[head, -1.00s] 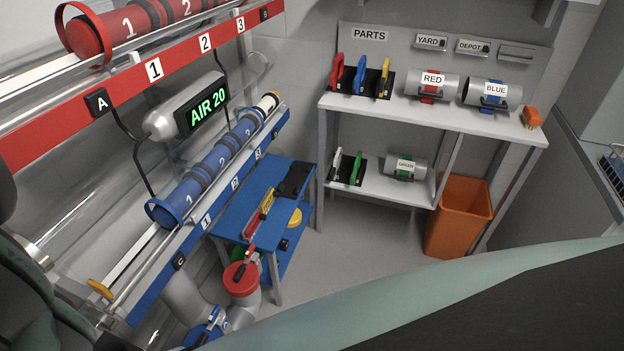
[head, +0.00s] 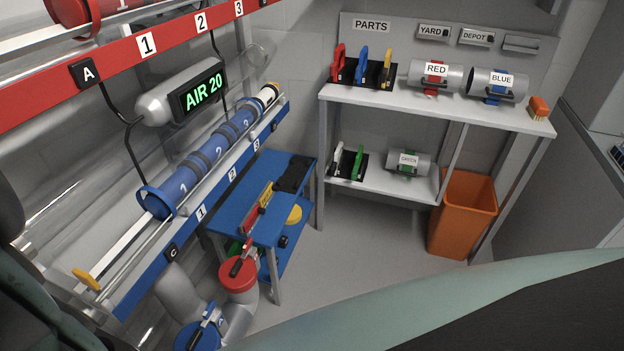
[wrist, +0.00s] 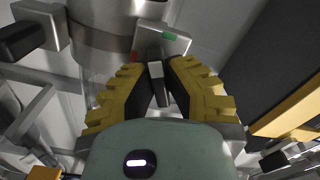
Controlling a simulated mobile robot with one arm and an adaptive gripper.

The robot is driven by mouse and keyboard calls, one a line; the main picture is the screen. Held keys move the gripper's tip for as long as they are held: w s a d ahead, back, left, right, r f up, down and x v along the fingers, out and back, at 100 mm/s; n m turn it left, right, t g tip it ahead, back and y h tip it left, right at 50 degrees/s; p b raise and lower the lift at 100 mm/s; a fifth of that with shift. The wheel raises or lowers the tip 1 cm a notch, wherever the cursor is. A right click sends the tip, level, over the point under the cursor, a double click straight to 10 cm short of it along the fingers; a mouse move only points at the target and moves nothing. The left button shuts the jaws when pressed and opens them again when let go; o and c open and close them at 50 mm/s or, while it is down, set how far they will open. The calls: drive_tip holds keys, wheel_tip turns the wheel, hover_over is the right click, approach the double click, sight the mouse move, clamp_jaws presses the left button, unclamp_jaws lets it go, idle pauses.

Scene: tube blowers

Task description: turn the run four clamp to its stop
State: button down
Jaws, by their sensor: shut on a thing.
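In the wrist view my gripper (wrist: 157,70) has its two yellow ribbed fingers closed in around a small dark clamp lever (wrist: 158,85) with a pale face. The lever sits below a metal clamp block (wrist: 160,42) that carries a green mark on top and a red mark at its left edge. Behind it is a grey pipe with a darker band (wrist: 98,42). No run number is readable here, and the fingers partly hide the lever. The gripper and this clamp do not show in the head view.
Another block with a black handle (wrist: 22,40) is at the wrist view's upper left. A yellow-edged dark panel (wrist: 285,118) is at right. In the head view, a blue bench (head: 228,208), parts shelf (head: 445,108) and orange bin (head: 464,215) stand around open floor.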

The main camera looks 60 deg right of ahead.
drive_tip(key=n, duration=0.6)
drive_tip(key=shift+d+f, duration=0.1)
drive_tip(key=n, duration=0.6)
drive_tip(key=shift+f+n, duration=0.1)
drive_tip(key=shift+n, duration=0.2)
idle(0.3)
drive_tip(key=c, duration=1)
unclamp_jaws()
drive_tip(key=v, duration=1.2)
drive_tip(key=shift+r, duration=0.2)
